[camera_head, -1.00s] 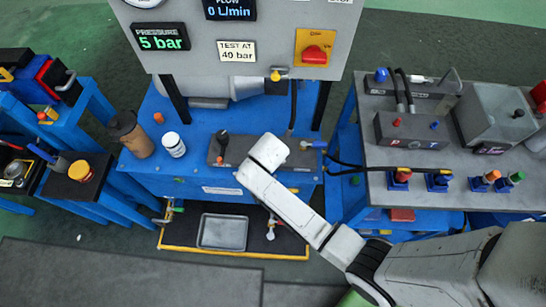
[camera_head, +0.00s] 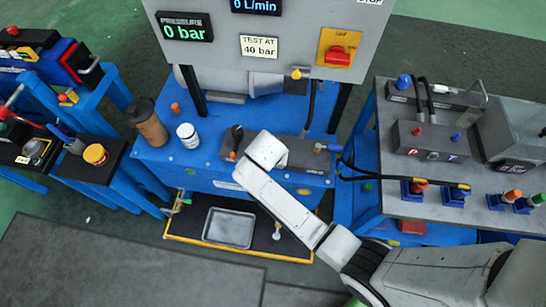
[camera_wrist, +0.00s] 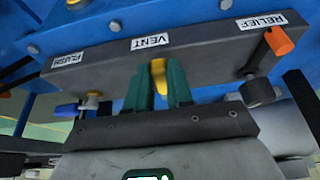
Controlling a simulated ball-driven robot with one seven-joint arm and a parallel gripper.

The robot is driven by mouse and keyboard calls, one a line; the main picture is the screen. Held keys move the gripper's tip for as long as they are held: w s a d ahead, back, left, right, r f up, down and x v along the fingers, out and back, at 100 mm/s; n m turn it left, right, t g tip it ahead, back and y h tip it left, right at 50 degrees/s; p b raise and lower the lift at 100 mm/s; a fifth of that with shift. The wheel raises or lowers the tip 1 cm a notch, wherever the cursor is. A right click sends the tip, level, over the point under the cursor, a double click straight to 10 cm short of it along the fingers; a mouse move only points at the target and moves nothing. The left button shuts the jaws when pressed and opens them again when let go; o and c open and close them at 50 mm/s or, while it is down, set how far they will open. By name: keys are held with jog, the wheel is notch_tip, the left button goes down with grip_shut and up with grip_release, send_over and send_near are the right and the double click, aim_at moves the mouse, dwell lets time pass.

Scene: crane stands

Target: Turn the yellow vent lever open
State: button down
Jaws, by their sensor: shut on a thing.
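The yellow vent lever (camera_wrist: 159,72) shows in the wrist view just below the VENT label (camera_wrist: 149,41) on the dark valve block (camera_wrist: 203,52). My gripper (camera_wrist: 159,84) has its green fingers on both sides of the lever and is shut on it. Most of the lever is hidden between the fingers. In the head view my white wrist covers the lever and my fingers, above the valve block (camera_head: 302,154) on the blue stand. The pressure display (camera_head: 184,28) reads 0 bar.
In the wrist view, an orange-tipped relief handle (camera_wrist: 279,40) is at right and a blue flush handle (camera_wrist: 68,109) at left. In the head view, a brown flask (camera_head: 148,123) and white jar (camera_head: 188,135) stand left of the block. A hose bench (camera_head: 410,183) is at right.

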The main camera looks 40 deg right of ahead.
jog(key=c, duration=1)
grip_release()
jog(key=shift+a+r, duration=0.1)
jog(key=v, duration=1)
jog(key=shift+r, duration=0.3)
jog(key=s+d+n+g+y, duration=0.2)
jog(key=s+n, duration=0.7)
jog(key=s, duration=1.3)
jog(key=shift+d+r+y, duration=0.2)
jog(key=shift+d+y, duration=0.4)
jog(key=shift+d, duration=0.05)
jog(key=shift+c, duration=0.4)
